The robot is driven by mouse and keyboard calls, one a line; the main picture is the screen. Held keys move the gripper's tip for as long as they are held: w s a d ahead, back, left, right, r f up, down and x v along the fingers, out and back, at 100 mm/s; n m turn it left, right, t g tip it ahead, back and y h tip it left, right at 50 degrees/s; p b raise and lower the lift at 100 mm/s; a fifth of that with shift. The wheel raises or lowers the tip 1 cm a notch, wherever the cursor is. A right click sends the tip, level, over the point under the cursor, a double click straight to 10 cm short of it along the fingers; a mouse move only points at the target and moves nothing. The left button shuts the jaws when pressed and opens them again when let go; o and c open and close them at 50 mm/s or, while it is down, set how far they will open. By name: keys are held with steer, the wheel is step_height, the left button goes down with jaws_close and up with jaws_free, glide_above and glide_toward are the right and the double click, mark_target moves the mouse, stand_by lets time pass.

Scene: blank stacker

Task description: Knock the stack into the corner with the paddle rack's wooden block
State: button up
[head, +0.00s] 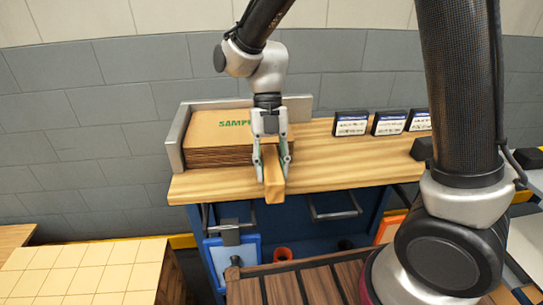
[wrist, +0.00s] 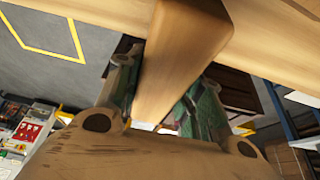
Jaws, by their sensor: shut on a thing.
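The stack of brown cardboard sheets (head: 200,150) lies at the left of the wooden bench top, with green lettering on its top sheet. A metal corner fence (head: 173,140) runs along its left and back sides. My gripper (head: 271,150) is at the right end of the stack, shut on the wooden block (head: 273,180). The block is long and light brown, and points toward the front edge of the bench. The gripper hides part of the stack's right side, so I cannot tell whether block and stack touch. The wrist view shows the block (wrist: 175,60) between the fingers (wrist: 155,95).
Several small black-and-white labelled boxes (head: 351,124) stand at the back right of the bench. The bench top (head: 335,160) right of the block is clear. A blue board (head: 245,249) hangs on the bench front. A tan tiled block (head: 90,270) stands at lower left.

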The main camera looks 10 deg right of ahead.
steer(key=shift+f, duration=0.4)
steer(key=shift+w, duration=0.45)
steer(key=shift+w, duration=0.65)
steer(key=shift+s, duration=0.1)
steer(key=shift+s, duration=0.9)
steer(key=shift+r, duration=4.55)
